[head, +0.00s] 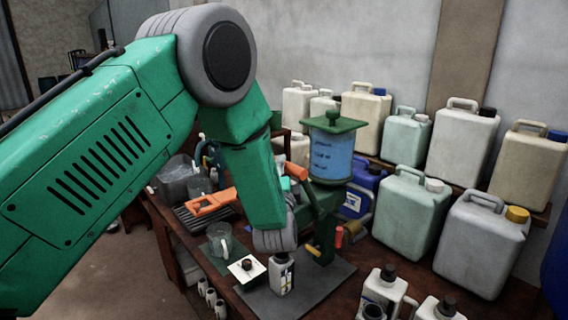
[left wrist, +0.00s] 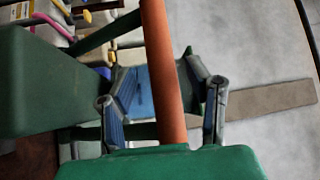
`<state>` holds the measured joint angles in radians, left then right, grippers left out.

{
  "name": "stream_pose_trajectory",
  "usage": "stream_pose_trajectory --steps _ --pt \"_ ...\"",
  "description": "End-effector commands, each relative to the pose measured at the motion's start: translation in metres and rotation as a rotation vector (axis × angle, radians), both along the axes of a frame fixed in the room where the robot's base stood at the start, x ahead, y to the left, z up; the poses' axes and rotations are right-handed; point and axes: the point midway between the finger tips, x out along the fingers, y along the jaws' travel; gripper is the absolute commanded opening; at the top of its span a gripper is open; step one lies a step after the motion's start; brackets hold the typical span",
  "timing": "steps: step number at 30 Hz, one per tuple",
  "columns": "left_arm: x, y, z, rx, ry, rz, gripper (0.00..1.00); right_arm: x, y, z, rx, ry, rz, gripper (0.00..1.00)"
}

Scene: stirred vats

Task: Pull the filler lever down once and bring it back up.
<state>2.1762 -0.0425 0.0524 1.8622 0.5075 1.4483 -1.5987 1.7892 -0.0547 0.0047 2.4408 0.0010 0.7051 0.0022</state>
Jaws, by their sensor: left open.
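The filler (head: 331,156) has a blue tank under a green lid, on a green stand on the bench. An orange lever grip (head: 297,172) shows at its left side, partly hidden by my left arm. In the left wrist view the orange lever (left wrist: 163,60) runs up the middle of the picture. My left gripper (left wrist: 162,92) is open, its fingers on either side of the lever; I cannot tell whether they touch it. In the head view that gripper is mostly hidden behind my forearm. My right gripper is not in view.
A small white bottle (head: 282,276) stands on a dark mat beside the filler. Large jerrycans (head: 411,215) crowd the right and back. Small bottles (head: 381,293) stand at the front.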

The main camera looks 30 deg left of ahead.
Motion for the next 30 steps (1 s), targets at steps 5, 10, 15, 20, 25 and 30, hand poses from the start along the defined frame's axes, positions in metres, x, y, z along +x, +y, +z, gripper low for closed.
stream_pose_trajectory --steps 5,10,15,20,25,30 --pt "0.018 0.009 0.003 -0.001 0.001 0.001 0.45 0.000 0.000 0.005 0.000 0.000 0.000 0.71" --pt "0.024 0.011 0.004 0.000 0.000 -0.001 0.45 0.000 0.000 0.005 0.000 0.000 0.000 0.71" --pt "0.024 0.011 0.003 0.000 0.001 -0.001 0.45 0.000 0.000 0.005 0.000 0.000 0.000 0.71" --pt "0.024 0.011 0.003 0.000 0.001 -0.001 0.07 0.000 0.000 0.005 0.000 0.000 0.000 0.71" --pt "0.024 0.011 0.002 -0.001 0.003 -0.001 0.00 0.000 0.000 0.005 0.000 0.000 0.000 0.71" --pt "0.027 0.014 -0.002 -0.006 -0.011 -0.001 0.00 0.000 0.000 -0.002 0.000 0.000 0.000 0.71"
